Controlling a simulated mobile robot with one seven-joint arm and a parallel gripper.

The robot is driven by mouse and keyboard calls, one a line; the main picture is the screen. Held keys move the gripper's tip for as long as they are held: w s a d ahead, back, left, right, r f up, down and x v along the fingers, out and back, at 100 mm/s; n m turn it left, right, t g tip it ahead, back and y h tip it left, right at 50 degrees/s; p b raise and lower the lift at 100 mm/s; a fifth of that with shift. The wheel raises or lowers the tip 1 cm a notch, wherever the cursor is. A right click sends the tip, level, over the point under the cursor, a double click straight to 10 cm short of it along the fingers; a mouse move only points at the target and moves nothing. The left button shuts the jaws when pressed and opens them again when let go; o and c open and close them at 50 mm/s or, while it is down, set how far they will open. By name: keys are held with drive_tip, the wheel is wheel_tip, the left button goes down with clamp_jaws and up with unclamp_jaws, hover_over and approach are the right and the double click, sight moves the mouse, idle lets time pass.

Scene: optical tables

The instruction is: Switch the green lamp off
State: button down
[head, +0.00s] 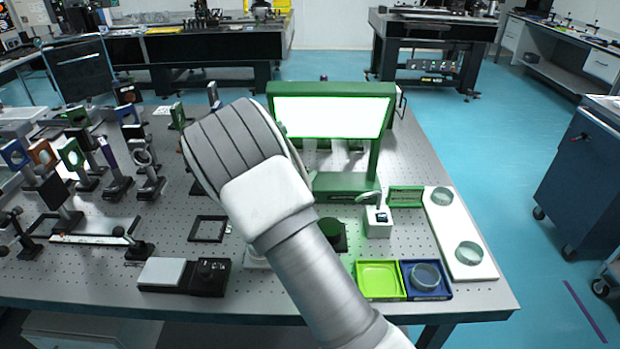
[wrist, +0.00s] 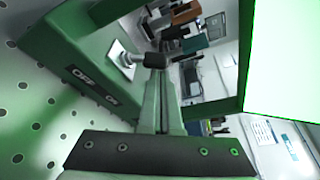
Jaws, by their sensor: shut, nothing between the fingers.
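The green lamp (head: 345,185) stands on the optical table in the head view, and its wide panel (head: 330,116) glows bright white. In the wrist view its green base (wrist: 60,45) fills the upper left, and the lit panel (wrist: 285,60) is at the right. A small switch with a lever on a pale plate (wrist: 118,55) sits on the base face beside a dark label. My gripper (wrist: 154,61) is shut and empty, its dark tips at the lever's end. Whether they touch it I cannot tell. In the head view my arm hides the gripper.
The perforated table (head: 185,225) holds several optics mounts at the left. Right of the lamp are a small white box (head: 377,222), a white board (head: 455,225) with glass dishes, a lime tray (head: 379,281) and a blue tray (head: 441,291). A blue cabinet (head: 585,160) stands at the right.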

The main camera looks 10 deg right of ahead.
drive_tip(key=shift+a+r+n+p, duration=0.2)
drive_tip(key=shift+r+n+p, duration=0.05)
drive_tip(key=shift+n+p, duration=0.5)
drive_tip(key=shift+a+r+n+t+h+p, duration=0.35)
drive_tip(key=shift+n+p, duration=0.2)
drive_tip(key=shift+p, duration=0.35)
drive_tip(key=n+p, duration=0.2)
drive_tip(key=shift+w+a+r+n+t+h, duration=0.1)
drive_tip(key=shift+a+n+t+h, duration=0.15)
drive_tip(key=shift+a+n, duration=0.05)
drive_tip(key=shift+a, duration=0.1)
drive_tip(key=shift+w+a+p, duration=0.1)
drive_tip(key=shift+a+p, duration=0.2)
drive_tip(key=shift+p, duration=0.4)
drive_tip(key=shift+s, duration=0.2)
drive_tip(key=v, duration=1.7)
drive_tip(key=shift+a+f, duration=0.1)
drive_tip(key=shift+f, duration=0.15)
